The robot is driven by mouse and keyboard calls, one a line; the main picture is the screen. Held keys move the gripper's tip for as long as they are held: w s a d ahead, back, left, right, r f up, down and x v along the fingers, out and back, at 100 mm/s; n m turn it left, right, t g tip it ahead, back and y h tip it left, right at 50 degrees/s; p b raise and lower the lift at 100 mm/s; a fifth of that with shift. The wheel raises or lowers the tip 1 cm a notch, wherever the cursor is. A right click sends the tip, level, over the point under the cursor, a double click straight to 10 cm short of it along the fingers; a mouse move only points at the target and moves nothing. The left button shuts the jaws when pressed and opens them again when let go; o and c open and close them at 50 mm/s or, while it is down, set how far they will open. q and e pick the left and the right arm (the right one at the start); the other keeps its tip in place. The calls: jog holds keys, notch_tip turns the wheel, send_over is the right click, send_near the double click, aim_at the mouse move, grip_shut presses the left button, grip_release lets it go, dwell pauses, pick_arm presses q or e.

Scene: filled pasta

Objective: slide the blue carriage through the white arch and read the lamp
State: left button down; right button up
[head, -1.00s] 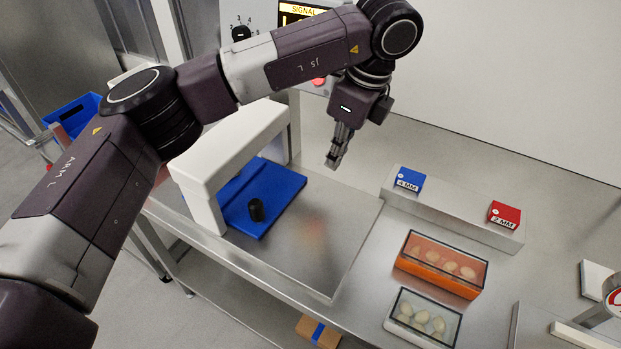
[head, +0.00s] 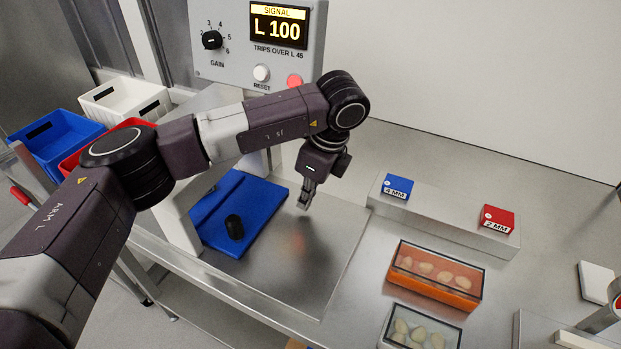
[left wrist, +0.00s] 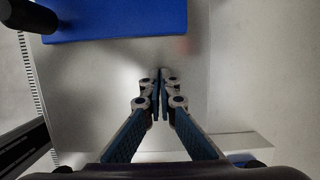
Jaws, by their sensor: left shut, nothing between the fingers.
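The blue carriage (head: 262,205) is a flat slab with a black knob (head: 234,227). It lies on the steel plate at the white arch (head: 181,224), partly under it and sticking out to the right. My left arm hides much of the arch. The red lamp (head: 295,81) looks lit, and a reddish glow shows on the plate. The display (head: 278,25) above it reads "SIGNAL L 100". My left gripper (head: 303,204) is shut and empty, just right of the carriage and apart from it. In the left wrist view the carriage (left wrist: 120,18) is at the top. My right gripper is out of view.
The panel has a gain dial (head: 211,40) and a white reset button (head: 261,73). A blue 4 MM block (head: 396,187) and a red 2 MM block (head: 497,218) sit on a ledge. An orange tray (head: 435,278) holds pasta. Bins (head: 60,140) stand at the left.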

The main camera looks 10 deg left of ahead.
aim_at(286, 206)
pick_arm(q)
jog(key=a, duration=0.1)
jog(key=w+a+p, duration=0.1)
jog(key=a, duration=0.2)
jog(key=shift+w+f, duration=0.15)
jog(key=shift+f, duration=0.25)
